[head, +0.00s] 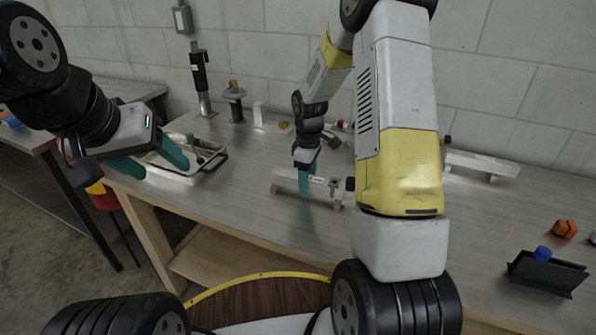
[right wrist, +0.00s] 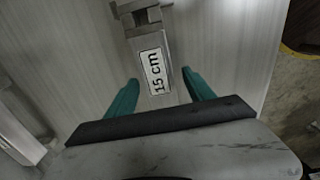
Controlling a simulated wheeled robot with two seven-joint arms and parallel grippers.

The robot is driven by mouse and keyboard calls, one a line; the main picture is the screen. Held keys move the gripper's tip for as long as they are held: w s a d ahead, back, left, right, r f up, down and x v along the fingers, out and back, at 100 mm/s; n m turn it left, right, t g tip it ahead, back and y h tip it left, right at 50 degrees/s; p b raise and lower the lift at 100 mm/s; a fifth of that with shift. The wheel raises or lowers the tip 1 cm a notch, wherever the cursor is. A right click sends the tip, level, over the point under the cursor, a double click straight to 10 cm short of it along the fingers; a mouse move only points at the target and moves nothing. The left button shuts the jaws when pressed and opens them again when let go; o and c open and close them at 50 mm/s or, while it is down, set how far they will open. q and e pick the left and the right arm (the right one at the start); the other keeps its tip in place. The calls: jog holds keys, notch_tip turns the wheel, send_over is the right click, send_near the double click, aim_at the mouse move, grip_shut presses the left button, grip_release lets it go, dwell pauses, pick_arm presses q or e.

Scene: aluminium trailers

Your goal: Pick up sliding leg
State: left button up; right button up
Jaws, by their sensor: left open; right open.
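A pale metal leg with a "15 cm" label (right wrist: 152,62) lies on the workbench. In the right wrist view it stands between the fingers of my right gripper (right wrist: 160,92), with a darker bracket-like end at the top. In the head view the labelled leg (head: 325,182) is at the middle of the bench, partly hidden by my right gripper (head: 305,180). The right gripper is open, pointing down over the leg; I cannot tell whether the fingers touch it. My left gripper (head: 150,160) is open and empty, over the tray at the bench's left end.
A white tray (head: 222,158) holds green items. A similar pale metal piece (head: 482,164) lies at the right rear. Black and metal tools (head: 200,80) stand at the back left. An orange piece (head: 565,228) and a dark holder (head: 545,274) with a blue piece (head: 542,254) are at right.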

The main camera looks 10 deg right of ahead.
jog(key=shift+f, duration=0.1)
grip_shut()
dwell(1.4)
